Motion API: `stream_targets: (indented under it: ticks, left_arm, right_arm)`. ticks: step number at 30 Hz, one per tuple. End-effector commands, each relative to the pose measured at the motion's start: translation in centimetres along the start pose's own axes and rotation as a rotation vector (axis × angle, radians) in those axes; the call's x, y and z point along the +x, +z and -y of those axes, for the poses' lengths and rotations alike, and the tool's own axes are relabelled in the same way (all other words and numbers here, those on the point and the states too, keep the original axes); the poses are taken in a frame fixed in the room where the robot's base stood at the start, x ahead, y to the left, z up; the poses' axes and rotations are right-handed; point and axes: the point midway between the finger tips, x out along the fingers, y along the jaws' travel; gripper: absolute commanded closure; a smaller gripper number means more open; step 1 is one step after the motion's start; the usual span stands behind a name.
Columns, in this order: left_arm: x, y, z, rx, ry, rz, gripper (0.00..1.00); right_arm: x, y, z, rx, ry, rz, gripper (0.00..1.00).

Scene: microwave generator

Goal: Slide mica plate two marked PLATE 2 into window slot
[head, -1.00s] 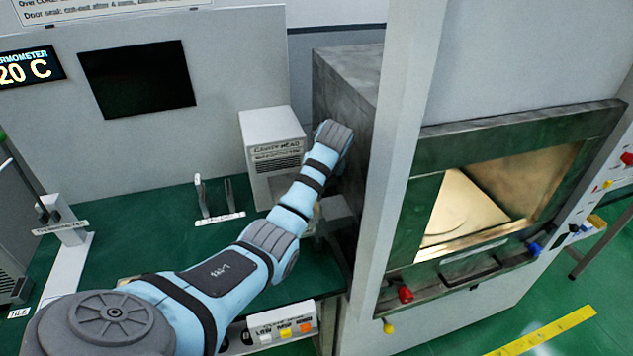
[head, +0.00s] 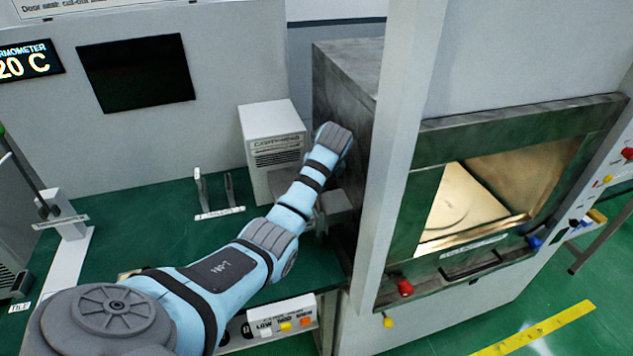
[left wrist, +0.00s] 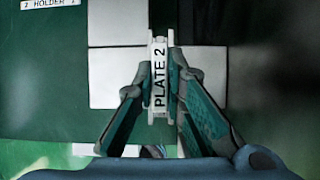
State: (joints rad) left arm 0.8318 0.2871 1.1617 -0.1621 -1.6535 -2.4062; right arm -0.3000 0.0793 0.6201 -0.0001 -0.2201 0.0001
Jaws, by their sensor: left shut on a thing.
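Mica plate two (left wrist: 159,82) is a narrow white piece marked PLATE 2 in black, standing lengthwise in the left wrist view. My left gripper (left wrist: 157,68) is shut on it, one finger on each side. In the head view my left arm reaches to the side of the grey metal oven body (head: 345,85); its wrist hides most of the gripper and the plate there. I cannot make out the window slot in either view. My right gripper is not in view.
A white vented box (head: 272,135) stands just behind my wrist. The white plate holder (head: 220,213) with thin uprights stands on the green bench. A button box (head: 282,325) sits at the front edge. A pale post (head: 405,150) rises to the right of my arm.

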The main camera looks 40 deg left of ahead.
Motion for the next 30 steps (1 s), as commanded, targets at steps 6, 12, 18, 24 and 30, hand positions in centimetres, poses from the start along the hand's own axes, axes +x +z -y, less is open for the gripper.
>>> stream_targets:
  ticks: [6, 12, 18, 24, 30]
  left_arm:
    - [0.3, -0.2, 0.0, 0.0, 0.0, -0.001, 0.78]
    - [0.3, -0.2, 0.0, 0.0, 0.001, -0.001, 0.66]
    - [0.0, -0.2, 0.0, 0.0, 0.0, -0.001, 0.66]
    - [-3.7, -0.1, 0.1, 0.001, -0.003, 0.001, 0.66]
    - [-7.0, -0.1, 0.1, 0.001, 0.0, -0.001, 0.66]
  right_arm:
    - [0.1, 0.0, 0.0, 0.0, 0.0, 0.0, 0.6]
    - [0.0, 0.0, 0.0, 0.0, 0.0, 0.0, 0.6]
    - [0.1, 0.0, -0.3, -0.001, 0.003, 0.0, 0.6]
    - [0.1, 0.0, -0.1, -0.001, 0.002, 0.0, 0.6]
    - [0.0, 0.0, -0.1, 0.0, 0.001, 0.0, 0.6]
